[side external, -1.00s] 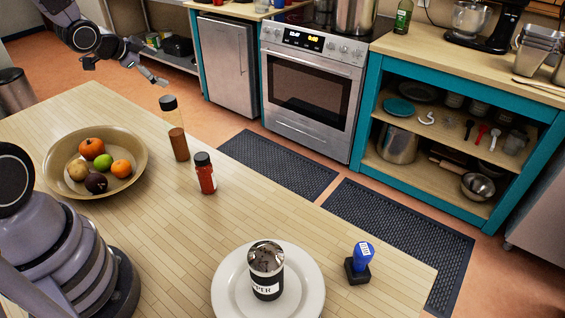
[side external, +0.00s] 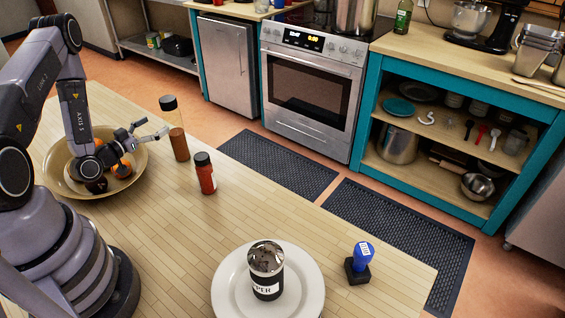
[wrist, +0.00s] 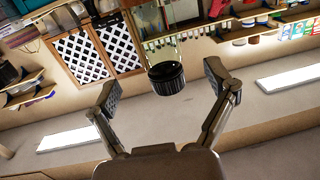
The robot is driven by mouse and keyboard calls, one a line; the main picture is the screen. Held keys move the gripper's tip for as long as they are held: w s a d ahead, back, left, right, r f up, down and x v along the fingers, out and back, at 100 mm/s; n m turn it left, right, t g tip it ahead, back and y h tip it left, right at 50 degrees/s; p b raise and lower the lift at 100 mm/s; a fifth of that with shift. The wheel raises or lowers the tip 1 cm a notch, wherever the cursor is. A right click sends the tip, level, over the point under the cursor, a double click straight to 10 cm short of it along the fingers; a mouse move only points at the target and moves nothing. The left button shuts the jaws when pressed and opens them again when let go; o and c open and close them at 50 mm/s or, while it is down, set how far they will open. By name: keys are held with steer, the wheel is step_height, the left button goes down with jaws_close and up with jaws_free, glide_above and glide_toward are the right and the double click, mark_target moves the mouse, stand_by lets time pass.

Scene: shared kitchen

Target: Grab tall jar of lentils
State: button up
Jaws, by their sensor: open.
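The tall jar of lentils (side external: 178,143) is a slim clear jar with a black lid and brown contents in its lower part. It stands upright on the wooden table. My gripper (side external: 151,129) is open and empty beside the jar's left side, with its fingers pointing toward it. In the wrist view, which looks upside down, the black lid (wrist: 166,78) shows between the spread fingertips of my gripper (wrist: 163,79), with clear glass above it in the picture. Whether the fingers flank the jar or stop short of it is hard to tell.
A shorter red jar (side external: 205,175) with a black lid stands just right of the lentils. A fruit bowl (side external: 53,172) lies beneath my arm. A white plate (side external: 228,290) holds a dark shaker (side external: 266,270). A blue-handled stamp (side external: 361,258) is near the right edge. The table's middle is clear.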

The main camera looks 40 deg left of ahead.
mark_target(164, 119)
steer(key=w, duration=0.5)
steer(key=shift+w+a, duration=0.25)
steer(key=shift+w, duration=0.15)
